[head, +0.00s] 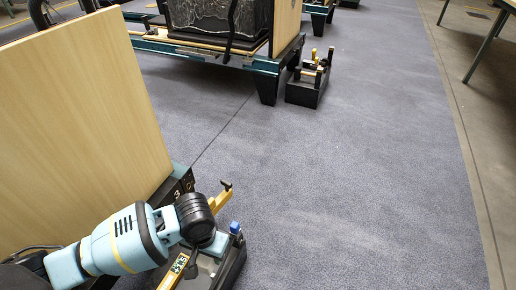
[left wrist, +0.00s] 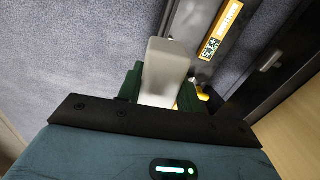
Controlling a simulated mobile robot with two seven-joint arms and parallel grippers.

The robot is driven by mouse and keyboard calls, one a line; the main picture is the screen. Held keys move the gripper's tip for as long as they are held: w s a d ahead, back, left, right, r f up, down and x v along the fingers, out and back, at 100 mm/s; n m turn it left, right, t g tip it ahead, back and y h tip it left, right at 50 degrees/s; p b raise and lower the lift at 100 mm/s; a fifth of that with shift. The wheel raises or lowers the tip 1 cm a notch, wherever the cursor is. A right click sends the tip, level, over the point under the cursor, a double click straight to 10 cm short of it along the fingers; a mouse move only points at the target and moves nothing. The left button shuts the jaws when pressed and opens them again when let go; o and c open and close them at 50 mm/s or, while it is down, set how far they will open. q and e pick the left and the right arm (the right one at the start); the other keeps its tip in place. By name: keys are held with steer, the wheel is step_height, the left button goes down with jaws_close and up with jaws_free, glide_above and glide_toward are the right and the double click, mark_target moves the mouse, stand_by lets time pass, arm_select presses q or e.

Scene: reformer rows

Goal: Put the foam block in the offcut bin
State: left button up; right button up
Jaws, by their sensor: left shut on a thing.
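A pale grey-white block (left wrist: 167,68), which looks like the foam block, sits between the dark green fingers of my left gripper (left wrist: 160,88) in the left wrist view. The gripper is shut on it. In the head view my left gripper (head: 211,244) is at the lower middle, over or beside a black tool tray; its fingers and the block are hidden there. I cannot make out an offcut bin for certain in either view. My right gripper is not in view.
The black tray (head: 235,262) holds a yellow bar and a blue-topped item (head: 235,227). A tall wooden board (head: 80,120) stands at left. Another black tote (head: 307,88) sits on the floor farther back by a reformer frame. The grey floor (head: 350,190) at right is clear.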

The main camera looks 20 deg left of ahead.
arm_select(q)
step_height(320, 180, up, 25)
steer(key=d, duration=0.1)
steer(key=shift+f, duration=0.2)
